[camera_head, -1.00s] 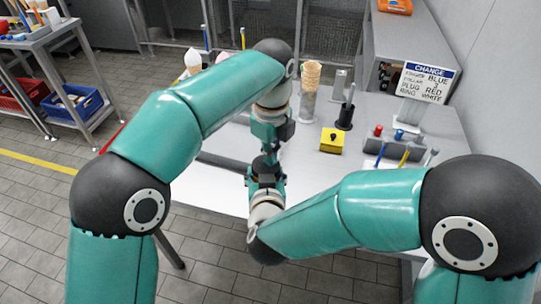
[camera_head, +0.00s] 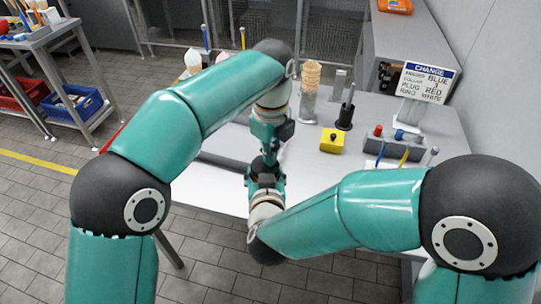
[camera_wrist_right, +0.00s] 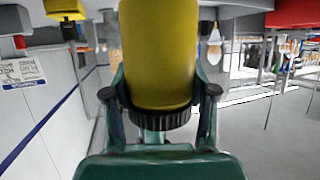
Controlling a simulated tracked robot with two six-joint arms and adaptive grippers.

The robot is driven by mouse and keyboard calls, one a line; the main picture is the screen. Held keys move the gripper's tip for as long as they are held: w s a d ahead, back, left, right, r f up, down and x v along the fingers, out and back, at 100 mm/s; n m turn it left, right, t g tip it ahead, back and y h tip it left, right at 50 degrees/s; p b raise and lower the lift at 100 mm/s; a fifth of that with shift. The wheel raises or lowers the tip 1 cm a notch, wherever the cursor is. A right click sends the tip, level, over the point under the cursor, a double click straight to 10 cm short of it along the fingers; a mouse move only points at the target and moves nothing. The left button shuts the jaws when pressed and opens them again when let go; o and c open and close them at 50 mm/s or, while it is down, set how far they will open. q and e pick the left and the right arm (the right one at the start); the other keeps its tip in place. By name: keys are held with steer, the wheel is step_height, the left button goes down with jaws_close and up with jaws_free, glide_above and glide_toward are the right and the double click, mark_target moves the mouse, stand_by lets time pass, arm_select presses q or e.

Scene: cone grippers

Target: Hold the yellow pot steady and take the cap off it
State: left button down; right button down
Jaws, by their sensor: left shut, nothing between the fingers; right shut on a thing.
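In the right wrist view the yellow pot (camera_wrist_right: 160,50) is a large smooth cylinder running up out of the top of the frame. A black ribbed band (camera_wrist_right: 161,121) rings its end toward my palm; I cannot tell whether this is the cap. My right gripper (camera_wrist_right: 160,92) has a finger on each side and is shut on the pot. In the head view my right gripper (camera_head: 265,180) points up toward my left gripper (camera_head: 269,150), which comes from above and is shut and empty. The two are very close. The pot is not visible between them there.
The pale table (camera_head: 230,186) lies behind my grippers. On it stand a yellow box with a black knob (camera_head: 332,141), a cone in a holder (camera_head: 311,78), a dark holder (camera_head: 345,115), a grey tool block (camera_head: 395,150) and a sign (camera_head: 426,82).

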arm_select(q)
steer(key=c, duration=1.3)
jaws_free()
steer(key=shift+a+f, duration=0.1)
steer(key=shift+f, duration=0.25)
steer(key=shift+s, duration=0.1)
steer(key=r, duration=0.4)
steer(key=shift+d+r, duration=0.2)
steer(key=shift+o, duration=0.7)
steer(key=shift+r, duration=0.25)
steer(key=o, duration=0.3)
steer(key=shift+r, duration=0.15)
steer(key=o, duration=0.5)
steer(key=shift+a+r+m, duration=0.1)
steer(key=shift+r+m, duration=0.55)
steer(key=shift+m, duration=0.25)
steer(key=shift+o, duration=0.4)
steer(key=shift+a+r+m, duration=0.2)
steer(key=shift+r+m, duration=0.55)
steer(key=shift+m, duration=0.35)
steer(key=shift+a+f, duration=0.2)
steer(key=shift+f, duration=3.65)
